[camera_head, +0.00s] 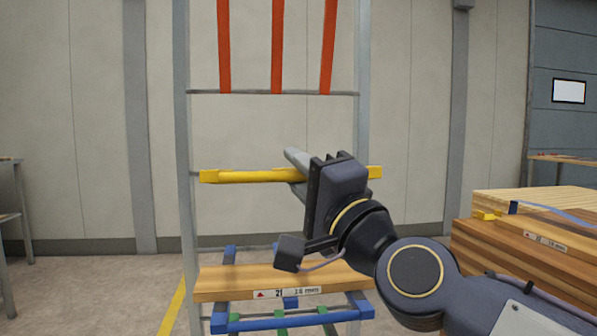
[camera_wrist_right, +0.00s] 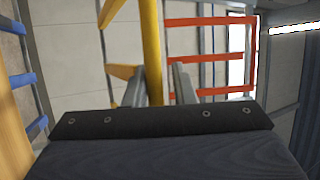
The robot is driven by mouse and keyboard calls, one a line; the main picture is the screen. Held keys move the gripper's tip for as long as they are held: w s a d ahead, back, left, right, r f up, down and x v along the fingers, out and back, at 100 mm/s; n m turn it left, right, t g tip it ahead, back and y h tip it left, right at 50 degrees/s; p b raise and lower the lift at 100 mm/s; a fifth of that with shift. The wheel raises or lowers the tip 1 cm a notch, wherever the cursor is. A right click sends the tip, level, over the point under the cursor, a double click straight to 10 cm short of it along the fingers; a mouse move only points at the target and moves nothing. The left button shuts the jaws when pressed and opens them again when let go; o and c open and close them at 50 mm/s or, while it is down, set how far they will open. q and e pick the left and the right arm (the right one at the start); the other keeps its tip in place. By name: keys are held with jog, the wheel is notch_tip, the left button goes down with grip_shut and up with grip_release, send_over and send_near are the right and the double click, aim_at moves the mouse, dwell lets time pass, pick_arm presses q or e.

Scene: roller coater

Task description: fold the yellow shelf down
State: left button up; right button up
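The yellow shelf (camera_head: 245,176) is a frame seen almost edge-on across the grey upright rack in the head view. Its yellow front bar also shows in the right wrist view (camera_wrist_right: 151,45), with a second yellow bar (camera_wrist_right: 122,72) branching off to the left. My right gripper (camera_head: 293,161) is at the bar, right of its middle, and hides part of it. In the right wrist view my right gripper (camera_wrist_right: 160,80) has its fingers apart, with the yellow bar running between them. A gap shows on the bar's right; contact on its left is unclear. My left gripper is out of view.
Red shelf bars (camera_head: 277,45) stand upright above. Below, a blue shelf (camera_head: 290,321) sticks out with a wooden plank (camera_head: 240,283) above it. A stack of planks (camera_head: 540,245) stands at right. The floor left of the rack is open.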

jog(key=b+v, duration=0.2)
jog(key=v, duration=0.6)
jog(key=shift+r, duration=0.1)
